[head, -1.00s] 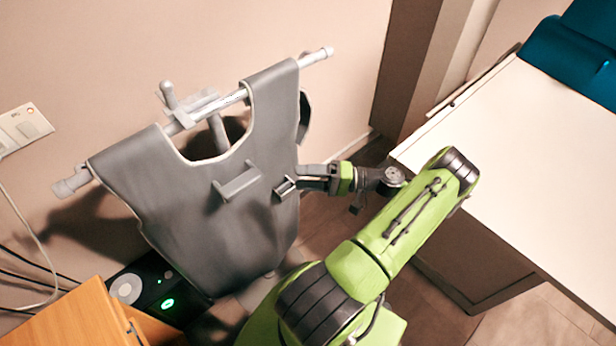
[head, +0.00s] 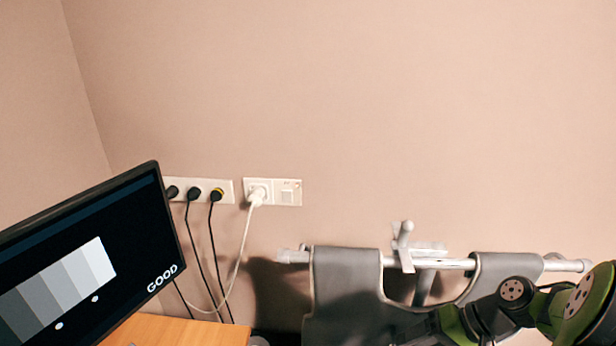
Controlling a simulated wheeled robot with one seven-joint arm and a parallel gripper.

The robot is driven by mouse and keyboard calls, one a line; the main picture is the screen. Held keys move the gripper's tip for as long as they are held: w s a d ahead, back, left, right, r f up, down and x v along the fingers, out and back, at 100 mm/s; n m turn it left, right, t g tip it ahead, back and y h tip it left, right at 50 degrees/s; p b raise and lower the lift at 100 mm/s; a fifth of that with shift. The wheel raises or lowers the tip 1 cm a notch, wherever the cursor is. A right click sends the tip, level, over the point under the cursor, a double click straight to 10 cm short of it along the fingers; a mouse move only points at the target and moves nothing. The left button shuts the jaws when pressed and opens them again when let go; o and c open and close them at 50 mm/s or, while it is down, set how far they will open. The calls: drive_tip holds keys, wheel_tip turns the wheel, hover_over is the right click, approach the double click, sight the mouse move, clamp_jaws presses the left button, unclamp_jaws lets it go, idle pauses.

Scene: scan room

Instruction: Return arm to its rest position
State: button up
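My arm (head: 545,305) shows at the lower right of the head view, folded in front of a grey apron (head: 345,285) that hangs on a pale rail. The wrist end with its green band (head: 452,325) points left, low in the picture. My gripper (head: 408,328) is a dark shape against the apron near the bottom edge. Its fingers are too dark and too cut off to tell whether they are open or shut, or whether they touch the apron.
A monitor (head: 90,265) showing "GOOD" stands at the left by a wooden desk (head: 185,332). Wall sockets (head: 272,192) with plugged cables are behind it. The rail (head: 455,264) runs along the wall. The upper wall is bare.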

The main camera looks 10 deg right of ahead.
drive_tip(key=s+a+r+n+t+h, duration=0.2)
drive_tip(key=s+a+r+n+h, duration=0.2)
drive_tip(key=s+a+r+h, duration=0.3)
drive_tip(key=s+a+r, duration=0.5)
drive_tip(key=r, duration=0.1)
drive_tip(key=shift+a+r+t+h+p, duration=0.15)
drive_tip(key=shift+a+t+h+p, duration=0.15)
drive_tip(key=shift+a+t+h, duration=0.1)
drive_tip(key=shift+s, duration=0.1)
drive_tip(key=shift+c, duration=0.3)
idle(0.6)
